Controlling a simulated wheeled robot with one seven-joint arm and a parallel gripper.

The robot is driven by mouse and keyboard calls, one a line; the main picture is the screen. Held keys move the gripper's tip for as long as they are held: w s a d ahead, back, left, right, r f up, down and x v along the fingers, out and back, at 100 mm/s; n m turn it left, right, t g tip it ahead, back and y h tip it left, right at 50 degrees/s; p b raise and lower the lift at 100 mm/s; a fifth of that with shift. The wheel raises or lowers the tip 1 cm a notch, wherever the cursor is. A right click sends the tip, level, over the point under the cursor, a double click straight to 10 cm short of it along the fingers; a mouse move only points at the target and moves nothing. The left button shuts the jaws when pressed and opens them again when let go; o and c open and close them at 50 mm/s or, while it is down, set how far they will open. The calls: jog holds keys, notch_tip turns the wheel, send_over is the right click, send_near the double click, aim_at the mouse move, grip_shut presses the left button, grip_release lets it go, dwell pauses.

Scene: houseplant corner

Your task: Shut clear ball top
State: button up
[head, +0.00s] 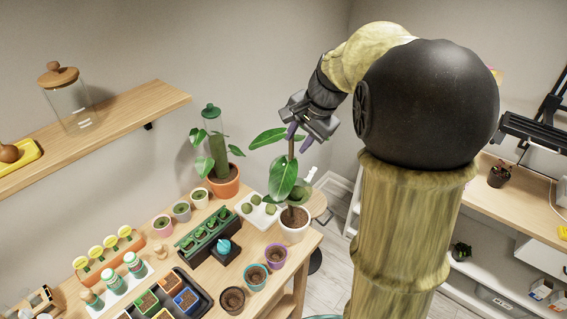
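A potted plant (284,177) with large green leaves and a thin upright stem stands in a white pot (294,232) near the table's right corner. My gripper (299,138) is at the top of this plant, beside or in front of the upper stem. Its two purple fingertips show apart, with nothing seen held. Whether any are ball halves is too small to tell.
A glass jar (69,105) with a wooden ball-knob lid stands on the wall shelf (118,117). A climbing plant in a terracotta pot (224,184) stands behind. Small pots, bottles and a dark seed tray (170,297) crowd the wooden table.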

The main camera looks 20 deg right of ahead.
aim_at(283, 167)
jog(key=p+x, duration=0.1)
jog(key=x, duration=1.1)
jog(key=shift+f+p, duration=0.1)
jog(key=shift+p, duration=0.3)
jog(key=shift+s, duration=0.1)
grip_shut()
